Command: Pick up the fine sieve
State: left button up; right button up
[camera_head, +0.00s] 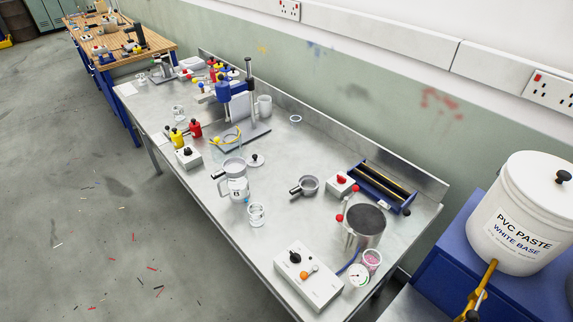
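A small round grey metal cup with a dark-ended side handle (307,185) lies near the middle of the steel bench; it looks like a sieve, but its mesh is too small to make out. Its handle points to the lower left. A larger metal pot (364,226) with a dark top and red knobs stands to its right; I cannot tell whether that top is mesh. Neither of my grippers is in view, and nothing is seen touching the cup.
On the steel bench (160,118), a jug (236,182) and clear cup (256,214) stand left of the grey cup. A control box (308,276) is in front, a blue tray (381,187) behind right. A white PVC paste bucket (522,215) stands at far right.

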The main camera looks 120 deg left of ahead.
aim_at(220, 173)
jog(key=l+u, duration=0.1)
jog(key=u, duration=0.4)
jog(key=k+l+u, duration=0.1)
jog(key=u, duration=0.35)
jog(key=l+u, duration=0.1)
jog(key=u, duration=0.4)
jog(key=k+u, duration=0.1)
jog(key=u, duration=0.35)
jog(key=l+u, duration=0.1)
jog(key=u, duration=0.35)
jog(key=l+u, duration=0.15)
jog(key=u, duration=0.35)
jog(key=k+u, duration=0.1)
jog(key=u, duration=0.35)
jog(key=k+l+u, duration=0.1)
jog(key=u, duration=0.35)
jog(key=k+u, duration=0.1)
jog(key=u, duration=0.35)
jog(key=i+j, duration=0.4)
jog(key=i+l+z, duration=0.05)
